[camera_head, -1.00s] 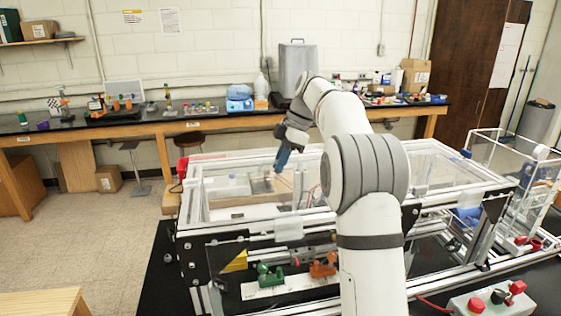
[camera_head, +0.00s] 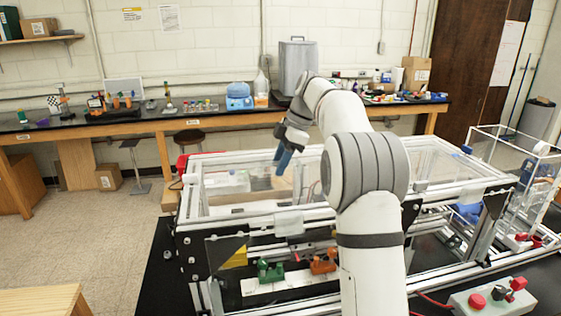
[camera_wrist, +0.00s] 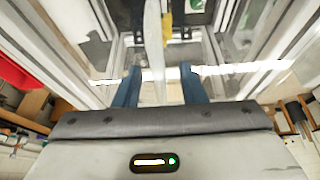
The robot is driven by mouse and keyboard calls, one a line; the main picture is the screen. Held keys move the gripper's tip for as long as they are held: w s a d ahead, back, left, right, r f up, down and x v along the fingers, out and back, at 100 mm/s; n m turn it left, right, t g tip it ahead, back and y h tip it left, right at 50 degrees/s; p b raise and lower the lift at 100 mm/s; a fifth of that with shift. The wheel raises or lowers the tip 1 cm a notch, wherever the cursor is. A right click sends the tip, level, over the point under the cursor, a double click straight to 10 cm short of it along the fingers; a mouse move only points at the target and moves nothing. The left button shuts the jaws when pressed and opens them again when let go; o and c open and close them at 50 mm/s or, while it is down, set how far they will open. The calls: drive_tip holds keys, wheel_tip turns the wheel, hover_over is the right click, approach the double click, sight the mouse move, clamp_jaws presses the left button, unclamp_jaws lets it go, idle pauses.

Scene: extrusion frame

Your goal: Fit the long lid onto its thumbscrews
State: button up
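My gripper (camera_head: 283,163) hangs over the left part of the aluminium extrusion frame (camera_head: 248,222), with its blue fingers pointing down. In the wrist view my gripper (camera_wrist: 160,68) has its two blue fingers wide apart. A narrow pale strip (camera_wrist: 154,40) runs lengthwise between them in the picture, and neither finger appears to touch it. I cannot tell whether this strip is the long lid or part of the frame. Clear panels show on the frame, but I cannot pick out the long lid or its thumbscrews for sure. My arm hides the middle of the frame.
Green (camera_head: 270,271) and orange (camera_head: 323,263) parts sit at the frame's lower front. A control box with red buttons (camera_head: 490,300) stands at the front right. A clear-walled enclosure (camera_head: 515,165) adjoins on the right. A long cluttered bench (camera_head: 225,118) lines the back wall.

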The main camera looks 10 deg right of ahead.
sight(292, 161)
drive_tip(key=shift+f, duration=0.15)
drive_tip(key=shift+v, duration=4)
drive_tip(key=shift+s, duration=0.1)
